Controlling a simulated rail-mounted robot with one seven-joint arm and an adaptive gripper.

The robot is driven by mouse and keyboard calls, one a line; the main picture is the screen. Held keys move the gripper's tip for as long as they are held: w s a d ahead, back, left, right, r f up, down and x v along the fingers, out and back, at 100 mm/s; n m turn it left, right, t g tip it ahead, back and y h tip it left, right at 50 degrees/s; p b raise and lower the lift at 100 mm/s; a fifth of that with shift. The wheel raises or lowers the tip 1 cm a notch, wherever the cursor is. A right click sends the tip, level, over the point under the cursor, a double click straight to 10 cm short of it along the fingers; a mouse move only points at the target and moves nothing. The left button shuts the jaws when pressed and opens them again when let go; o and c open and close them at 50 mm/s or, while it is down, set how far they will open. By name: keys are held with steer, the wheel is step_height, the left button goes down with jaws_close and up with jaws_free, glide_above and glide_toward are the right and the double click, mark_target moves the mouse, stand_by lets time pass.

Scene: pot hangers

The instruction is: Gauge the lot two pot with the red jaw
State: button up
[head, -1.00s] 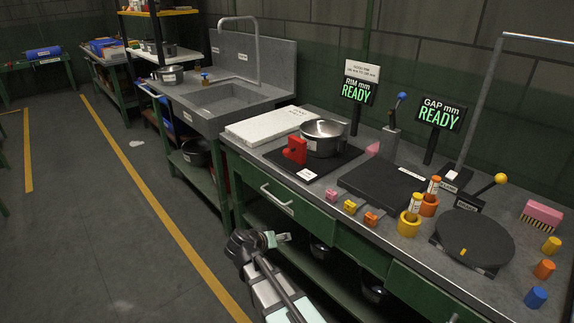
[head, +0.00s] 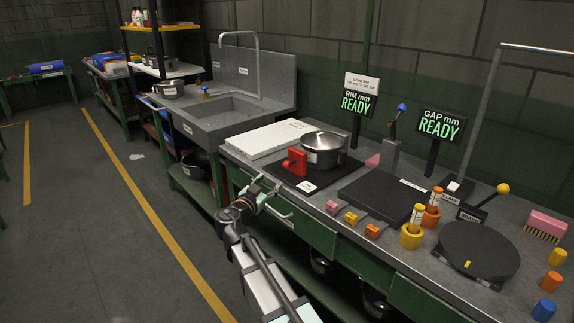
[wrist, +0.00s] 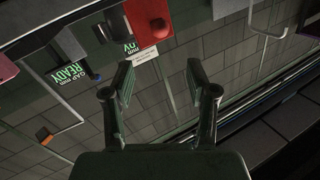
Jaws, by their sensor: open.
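A steel pot (head: 322,152) with a pale label stands upright on a black plate (head: 325,181) on the bench. The red jaw (head: 295,161) stands on the same plate, close to the pot's left front side. I cannot tell whether they touch. In the wrist view the red jaw (wrist: 148,22) shows at the top edge. My gripper (head: 266,194) is at the bench's front edge, in front of and left of the red jaw. In the wrist view my gripper (wrist: 160,68) is open with nothing between its fingers. The RIM mm display (head: 357,103) reads READY.
A white board (head: 262,138) lies left of the pot and a sink (head: 235,103) lies beyond. Pink, yellow and orange blocks (head: 352,218) line the bench front. A dark slab (head: 385,196), a lever (head: 395,125) and a round turntable (head: 468,248) stand right. The GAP mm display (head: 440,125) reads READY.

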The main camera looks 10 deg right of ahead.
mark_target(285, 166)
steer(key=p+x, duration=0.1)
steer(key=x, duration=1.3)
steer(key=shift+w+d+p, duration=0.1)
steer(key=shift+w+p, duration=0.05)
steer(key=shift+p, duration=0.25)
steer(key=shift+f, duration=0.1)
steer(key=c, duration=1.1)
